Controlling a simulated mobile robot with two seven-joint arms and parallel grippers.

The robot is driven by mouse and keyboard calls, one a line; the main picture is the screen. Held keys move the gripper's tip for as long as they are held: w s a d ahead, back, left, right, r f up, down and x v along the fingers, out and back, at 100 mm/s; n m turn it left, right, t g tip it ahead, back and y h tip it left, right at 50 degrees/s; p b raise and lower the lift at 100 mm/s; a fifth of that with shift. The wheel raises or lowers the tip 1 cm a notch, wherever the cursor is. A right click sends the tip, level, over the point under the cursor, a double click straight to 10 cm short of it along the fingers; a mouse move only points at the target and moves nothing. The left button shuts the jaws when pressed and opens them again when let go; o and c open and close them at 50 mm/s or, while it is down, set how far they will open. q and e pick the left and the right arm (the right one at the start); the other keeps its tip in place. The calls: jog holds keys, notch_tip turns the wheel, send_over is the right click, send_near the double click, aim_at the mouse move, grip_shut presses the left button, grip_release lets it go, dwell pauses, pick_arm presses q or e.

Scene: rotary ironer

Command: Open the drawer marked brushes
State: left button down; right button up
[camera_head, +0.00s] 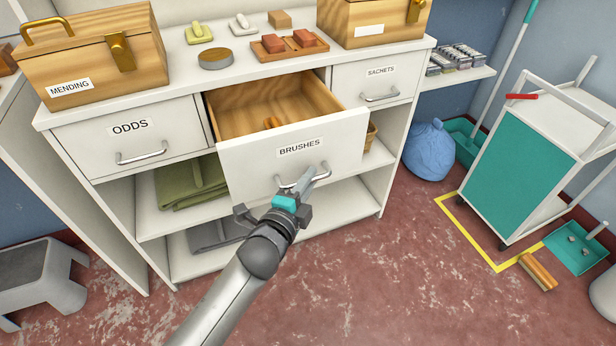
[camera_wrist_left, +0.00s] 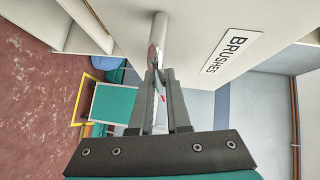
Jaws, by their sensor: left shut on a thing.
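The drawer marked brushes (camera_head: 335,152) is pulled well out of the white cabinet in the head view. Its wooden inside (camera_head: 275,103) shows, with a small orange-brown thing (camera_head: 272,122) near the front panel. The drawer's silver handle (camera_head: 290,183) is low on the front panel. My left gripper (camera_head: 305,190) is shut on this handle. The left wrist view shows the handle (camera_wrist_left: 158,40) between the fingers (camera_wrist_left: 158,85), and the BRUSHES label (camera_wrist_left: 232,52) beside it. My right gripper is in neither view.
The ODDS drawer (camera_head: 105,140) and SACHETS drawer (camera_head: 385,82) are closed. Boxes, soaps and a tin stand on the cabinet top. Folded cloths (camera_head: 190,183) lie on the shelves below. A cart (camera_head: 520,160) and a blue bag (camera_head: 430,150) stand right.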

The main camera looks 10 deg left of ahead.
pick_arm(q)
jog(key=c, duration=0.9)
grip_release()
jog(key=shift+s, duration=0.25)
jog(key=p+v, duration=0.4)
jog(key=v, duration=1)
jog(key=shift+s+a, duration=0.1)
jog(key=shift+s, duration=0.25)
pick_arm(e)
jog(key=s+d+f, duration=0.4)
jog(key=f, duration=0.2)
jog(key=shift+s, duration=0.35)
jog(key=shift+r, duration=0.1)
